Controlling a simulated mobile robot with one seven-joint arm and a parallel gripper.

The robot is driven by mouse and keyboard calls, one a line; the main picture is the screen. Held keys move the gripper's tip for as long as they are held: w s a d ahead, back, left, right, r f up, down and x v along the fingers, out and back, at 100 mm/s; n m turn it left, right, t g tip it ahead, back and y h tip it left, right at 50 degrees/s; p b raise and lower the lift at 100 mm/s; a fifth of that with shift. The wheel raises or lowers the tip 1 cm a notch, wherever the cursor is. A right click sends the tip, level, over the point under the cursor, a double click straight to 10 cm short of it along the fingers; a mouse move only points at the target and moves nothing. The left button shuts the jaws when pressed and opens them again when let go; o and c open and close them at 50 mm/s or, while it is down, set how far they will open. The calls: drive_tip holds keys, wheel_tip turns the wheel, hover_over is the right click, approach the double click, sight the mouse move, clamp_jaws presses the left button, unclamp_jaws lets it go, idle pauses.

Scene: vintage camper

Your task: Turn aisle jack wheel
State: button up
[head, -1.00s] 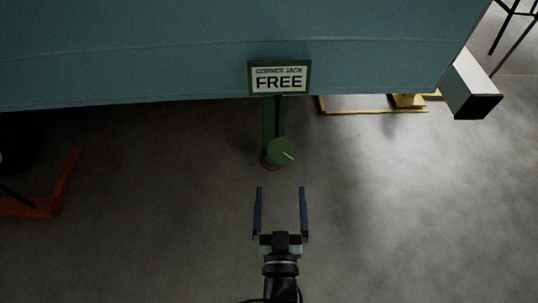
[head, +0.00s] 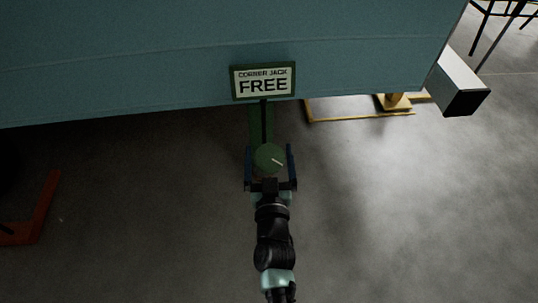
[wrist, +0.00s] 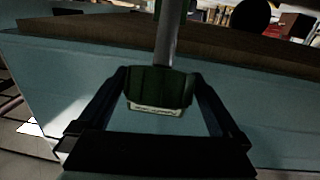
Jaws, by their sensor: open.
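The jack wheel is a small round green knob (head: 269,157) with a pale line on its face, at the lower end of a green jack post (head: 262,120) below the camper body. My gripper (head: 269,156) is open, with one dark blue finger on each side of the knob; I cannot tell whether they touch it. In the wrist view, my gripper's fingers (wrist: 163,80) stand wide apart, with a dark green block (wrist: 158,90) with a pale strip visible between them. A sign (head: 263,81) reading "CORNER JACK FREE" hangs above the jack.
The teal camper wall (head: 150,60) spans the top. A yellow frame (head: 360,117) and a white box-ended beam (head: 460,82) are at right. A red-orange frame (head: 42,215) lies at left. The grey floor on both sides of my arm is clear.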

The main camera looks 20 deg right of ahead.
drive_tip(key=c, duration=1.1)
drive_tip(key=shift+r+h+p, duration=0.2)
drive_tip(key=shift+h+p, duration=0.1)
drive_tip(key=shift+p, duration=0.6)
